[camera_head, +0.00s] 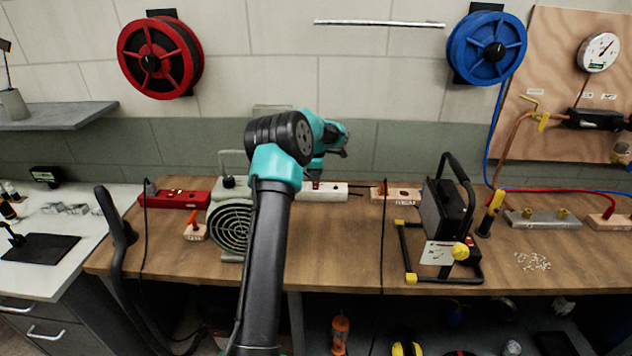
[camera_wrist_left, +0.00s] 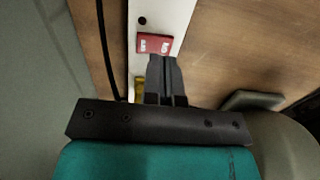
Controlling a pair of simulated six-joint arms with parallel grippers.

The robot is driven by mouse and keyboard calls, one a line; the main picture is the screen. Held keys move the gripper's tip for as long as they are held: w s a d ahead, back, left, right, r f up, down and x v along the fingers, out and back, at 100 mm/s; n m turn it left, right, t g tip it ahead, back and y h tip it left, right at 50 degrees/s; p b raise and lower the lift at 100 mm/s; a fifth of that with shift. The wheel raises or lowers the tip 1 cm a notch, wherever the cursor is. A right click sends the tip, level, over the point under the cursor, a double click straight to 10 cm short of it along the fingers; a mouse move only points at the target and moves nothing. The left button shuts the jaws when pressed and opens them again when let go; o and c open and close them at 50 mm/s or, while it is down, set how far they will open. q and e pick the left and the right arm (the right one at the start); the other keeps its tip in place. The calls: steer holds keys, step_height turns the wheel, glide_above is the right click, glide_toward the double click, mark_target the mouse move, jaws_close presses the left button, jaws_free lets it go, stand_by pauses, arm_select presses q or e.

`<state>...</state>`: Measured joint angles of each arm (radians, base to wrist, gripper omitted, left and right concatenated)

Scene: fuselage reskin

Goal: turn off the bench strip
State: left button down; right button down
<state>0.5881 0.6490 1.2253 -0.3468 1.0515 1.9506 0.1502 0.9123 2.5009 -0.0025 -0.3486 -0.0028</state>
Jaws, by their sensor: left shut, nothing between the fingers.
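The bench strip is a white bar (camera_head: 332,193) lying at the back of the wooden bench, partly hidden behind my left arm. In the left wrist view the white strip (camera_wrist_left: 170,12) runs up the picture and carries a red rocker switch (camera_wrist_left: 154,43) with pale marks. My left gripper (camera_head: 316,177) is over the strip in the head view. In the left wrist view its fingers (camera_wrist_left: 161,62) are shut and empty, with the tips at the edge of the red switch. I cannot tell whether they touch it. My right gripper is not in view.
A red strip (camera_head: 180,199) and a round-grilled fan unit (camera_head: 231,228) stand left of my arm. A black framed machine (camera_head: 447,210) stands to the right. A dark cable (camera_head: 382,240) crosses the bench. Bare bench top (camera_head: 340,255) lies in front of the white strip.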

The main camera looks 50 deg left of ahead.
mark_target(315, 186)
arm_select(q)
step_height(315, 186, up, 11)
steer(key=shift+s+d+r, duration=0.15)
steer(key=shift+s+r, duration=0.05)
steer(key=shift+r, duration=0.1)
stand_by(0.4)
steer(key=shift+w+t+y, duration=0.15)
steer(key=shift+t+y, duration=0.15)
steer(key=shift+t, duration=0.1)
steer(key=f, duration=0.4)
steer(key=a+f, duration=0.1)
steer(key=f, duration=0.4)
steer(key=w+f, duration=0.1)
steer(key=f, duration=0.4)
steer(key=shift+a, duration=0.3)
